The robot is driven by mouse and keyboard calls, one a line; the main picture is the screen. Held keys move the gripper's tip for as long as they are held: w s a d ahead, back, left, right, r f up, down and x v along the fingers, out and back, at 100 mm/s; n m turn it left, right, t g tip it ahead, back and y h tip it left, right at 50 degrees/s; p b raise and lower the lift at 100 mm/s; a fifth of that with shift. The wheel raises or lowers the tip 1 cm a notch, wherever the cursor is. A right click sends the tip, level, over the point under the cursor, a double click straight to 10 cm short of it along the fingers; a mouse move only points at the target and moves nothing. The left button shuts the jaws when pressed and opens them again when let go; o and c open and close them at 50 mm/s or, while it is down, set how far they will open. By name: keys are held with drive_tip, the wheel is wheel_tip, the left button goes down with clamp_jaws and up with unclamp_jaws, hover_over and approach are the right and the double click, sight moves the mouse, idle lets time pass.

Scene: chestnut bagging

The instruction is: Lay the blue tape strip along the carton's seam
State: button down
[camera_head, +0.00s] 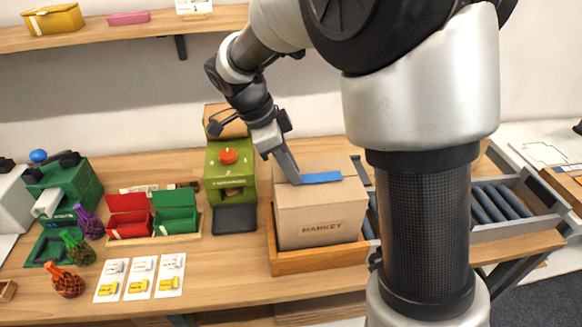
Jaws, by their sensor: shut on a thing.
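The blue tape strip (321,178) is at the top of the cardboard carton marked MARKET (318,211). My gripper (293,180) is shut on the strip's left end, with its fingers pointing down at the carton's top. The strip lies roughly level and extends to the right from the fingertips. I cannot tell whether it touches the carton top or hovers just above it. The carton sits upright in a wooden tray (320,258). The seam is not clear in this view.
A green machine with a red button (229,157) stands left of the carton. Red (128,217) and green (175,212) boxes, net bags (65,281) and cards (140,277) lie farther left. A grey roller conveyor (505,203) is at the right. My arm hides part of the table.

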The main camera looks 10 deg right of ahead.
drive_tip(key=shift+b, duration=0.3)
idle(0.5)
drive_tip(key=c, duration=1.5)
unclamp_jaws()
drive_tip(key=shift+c, duration=0.2)
drive_tip(key=shift+r, duration=0.15)
wheel_tip(320, 180, up, 7)
drive_tip(key=p, duration=0.3)
drive_tip(key=shift+p, duration=0.4)
